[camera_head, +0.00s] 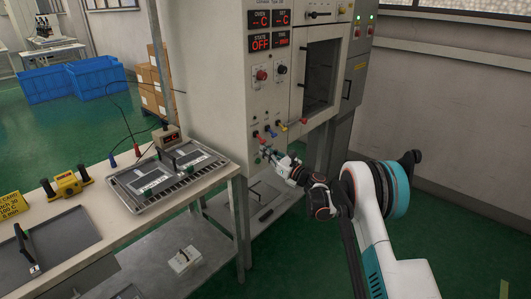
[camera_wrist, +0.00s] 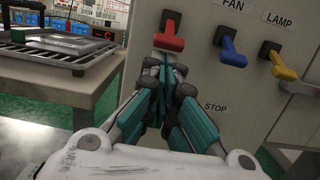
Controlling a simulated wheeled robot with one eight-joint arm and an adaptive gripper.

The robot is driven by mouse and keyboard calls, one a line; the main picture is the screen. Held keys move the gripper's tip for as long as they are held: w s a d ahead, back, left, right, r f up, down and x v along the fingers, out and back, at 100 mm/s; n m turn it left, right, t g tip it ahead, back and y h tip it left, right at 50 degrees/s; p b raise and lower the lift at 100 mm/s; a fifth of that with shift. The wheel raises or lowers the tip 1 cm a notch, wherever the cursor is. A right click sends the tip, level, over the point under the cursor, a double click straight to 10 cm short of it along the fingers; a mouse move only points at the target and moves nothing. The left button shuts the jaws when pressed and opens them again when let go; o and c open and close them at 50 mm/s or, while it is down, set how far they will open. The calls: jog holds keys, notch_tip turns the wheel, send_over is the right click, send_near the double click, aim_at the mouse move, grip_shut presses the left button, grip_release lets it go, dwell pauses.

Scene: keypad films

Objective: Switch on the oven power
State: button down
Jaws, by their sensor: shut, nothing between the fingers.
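The grey-white oven (camera_head: 262,95) stands at the center of the head view, and its state display (camera_head: 260,42) reads OFF in red. Low on its front is a row of small levers. In the wrist view a red lever (camera_wrist: 169,42) sticks out toward me and its label is outside the picture. My gripper (camera_head: 267,153) is just below the lever row in the head view. In the wrist view my gripper (camera_wrist: 165,66) is shut and empty, its tips right under the red lever. I cannot tell whether they touch it.
A blue FAN lever (camera_wrist: 231,54) and a yellow LAMP lever (camera_wrist: 280,66) sit right of the red one. A STOP label (camera_wrist: 215,107) is below. A bench (camera_head: 110,205) with a wire-rack tray (camera_head: 192,182) stands left of the oven. Green floor is clear at the right.

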jog(key=shift+r, duration=0.15)
jog(key=shift+s+d+r+g+h+p, duration=0.1)
jog(key=shift+d+g+h+p, duration=0.05)
jog(key=shift+g+h+p, duration=0.3)
jog(key=shift+s+d+r+g+h+p, duration=0.15)
jog(key=shift+g+h+p, duration=0.2)
jog(key=shift+h+p, duration=0.2)
jog(key=shift+d+r+g+h+p, duration=0.15)
jog(key=shift+g+h+p, duration=0.15)
jog(key=shift+h+p, duration=0.15)
